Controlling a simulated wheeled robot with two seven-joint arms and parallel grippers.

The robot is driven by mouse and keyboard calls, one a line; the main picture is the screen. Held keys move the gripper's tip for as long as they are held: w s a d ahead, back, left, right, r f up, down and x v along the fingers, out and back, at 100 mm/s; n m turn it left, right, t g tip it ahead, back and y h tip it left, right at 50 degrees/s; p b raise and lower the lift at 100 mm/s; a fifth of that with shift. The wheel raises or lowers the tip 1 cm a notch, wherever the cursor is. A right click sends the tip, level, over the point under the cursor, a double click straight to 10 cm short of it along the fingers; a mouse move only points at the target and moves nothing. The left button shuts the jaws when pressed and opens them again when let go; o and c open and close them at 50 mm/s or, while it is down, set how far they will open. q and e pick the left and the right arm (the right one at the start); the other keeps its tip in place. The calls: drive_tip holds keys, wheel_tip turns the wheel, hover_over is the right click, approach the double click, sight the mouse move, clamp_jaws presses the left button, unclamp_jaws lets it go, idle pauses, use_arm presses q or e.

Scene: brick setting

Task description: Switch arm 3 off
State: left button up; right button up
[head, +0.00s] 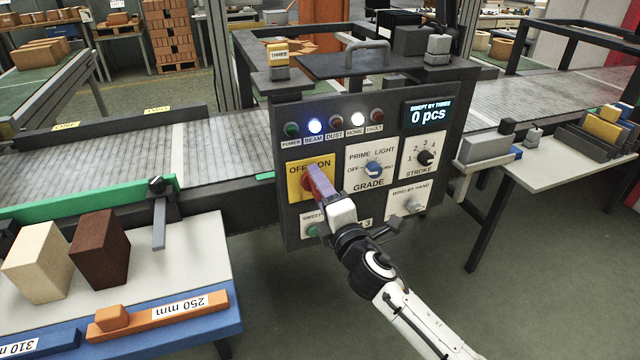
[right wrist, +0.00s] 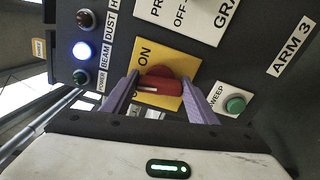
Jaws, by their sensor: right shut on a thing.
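The arm 3 control box (head: 375,122) stands by the conveyor. Its yellow plate (head: 294,188), marked OFF and ON, carries a red rotary knob (right wrist: 160,88) with a pale line on it. My right gripper (head: 317,178) is at this plate, its purple fingers shut on the red knob, one on each side in the right wrist view (right wrist: 160,92). The fingers partly cover the plate, so I cannot tell which label the knob points to. The ARM 3 label (right wrist: 292,46) shows in the right wrist view. My left gripper is not in view.
Close by are the GRADE knob (head: 374,169), STROKE knob (head: 425,158) and green SWEEP button (right wrist: 235,104). BEAM (head: 315,125) and HOME (head: 358,119) lamps are lit; the display (head: 428,114) reads 0 pcs. A table with bricks (head: 100,248) stands at left.

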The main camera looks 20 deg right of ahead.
drive_tip(key=n+p, duration=0.2)
drive_tip(key=n, duration=0.3)
drive_tip(key=shift+r, duration=0.2)
drive_tip(key=shift+n, duration=0.8)
drive_tip(key=shift+p, duration=0.3)
drive_tip(key=o, duration=1)
drive_tip(key=shift+a, duration=0.1)
drive_tip(key=shift+o, duration=0.2)
drive_tip(key=s, duration=1)
drive_tip(key=shift+s+d, duration=0.15)
drive_tip(key=shift+d, duration=0.05)
drive_tip(key=shift+f, duration=0.15)
